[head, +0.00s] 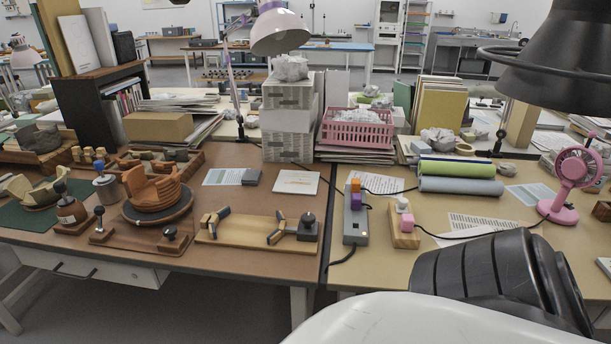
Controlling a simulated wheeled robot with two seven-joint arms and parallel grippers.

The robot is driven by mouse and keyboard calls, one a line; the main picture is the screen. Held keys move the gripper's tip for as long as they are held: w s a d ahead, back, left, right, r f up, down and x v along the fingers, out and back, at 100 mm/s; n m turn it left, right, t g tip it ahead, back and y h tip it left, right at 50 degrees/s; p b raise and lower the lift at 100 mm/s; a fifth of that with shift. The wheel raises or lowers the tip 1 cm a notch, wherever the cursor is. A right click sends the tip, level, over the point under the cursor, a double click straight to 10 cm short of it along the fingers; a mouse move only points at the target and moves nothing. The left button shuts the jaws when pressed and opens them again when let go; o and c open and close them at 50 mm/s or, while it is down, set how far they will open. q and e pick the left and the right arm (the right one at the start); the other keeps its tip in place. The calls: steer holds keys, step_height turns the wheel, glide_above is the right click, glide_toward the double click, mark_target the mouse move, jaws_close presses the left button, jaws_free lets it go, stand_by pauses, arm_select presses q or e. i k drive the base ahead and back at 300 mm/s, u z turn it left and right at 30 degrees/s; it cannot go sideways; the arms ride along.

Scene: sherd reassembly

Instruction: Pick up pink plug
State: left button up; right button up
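The pink plug (407,223) is a small pink block on a short tan wooden strip (403,239), on the right-hand table. A white plug (402,204) is just behind it on the same strip. A dark cord runs from near the pink plug rightward to the pink fan (567,178). No fingers of my left or right gripper show in the head view. A white and black ribbed part of my own body fills the lower right, in front of the table.
A grey power strip (356,228) with an orange plug (355,185) and a purple plug (355,202) stands left of the tan strip. Green and blue rolls (460,186) lie behind it. A printed sheet (482,225) lies to its right. A black lampshade (570,65) hangs upper right.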

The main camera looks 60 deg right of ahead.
mark_target(407, 223)
steer(key=u, duration=0.7)
steer(key=k, duration=1.3)
steer(key=z, duration=2)
steer(key=i, duration=0.35)
steer(key=u, duration=0.05)
